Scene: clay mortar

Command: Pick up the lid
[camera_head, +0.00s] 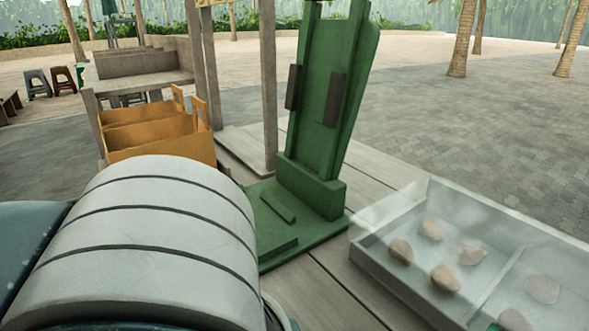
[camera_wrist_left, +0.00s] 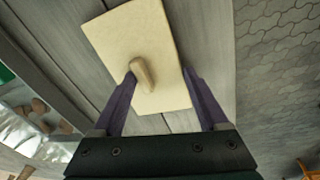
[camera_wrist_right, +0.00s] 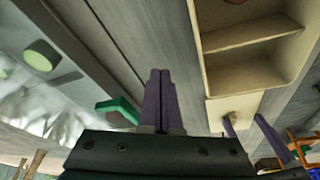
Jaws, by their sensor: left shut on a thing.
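The lid (camera_wrist_left: 115,35) is a flat beige board with a rounded wooden handle (camera_wrist_left: 143,72), above grey planks in the left wrist view. My left gripper (camera_wrist_left: 160,78) is shut on the lid, one purple finger at the handle and the other near the board's right edge; the exact contact is hard to see. In the right wrist view the left fingers show beside a beige compartmented box (camera_wrist_right: 255,75). My right gripper (camera_wrist_right: 160,72) is shut and empty, left of that box. The head view shows neither gripper nor the lid.
A transparent-looking tray (camera_head: 363,250) with several brown lumps stands on the planks at right. A green stand (camera_head: 325,180) rises at the centre. Orange carriers (camera_head: 160,138) are behind my arm. A round green-topped thing (camera_wrist_right: 42,55) is at left in the right wrist view.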

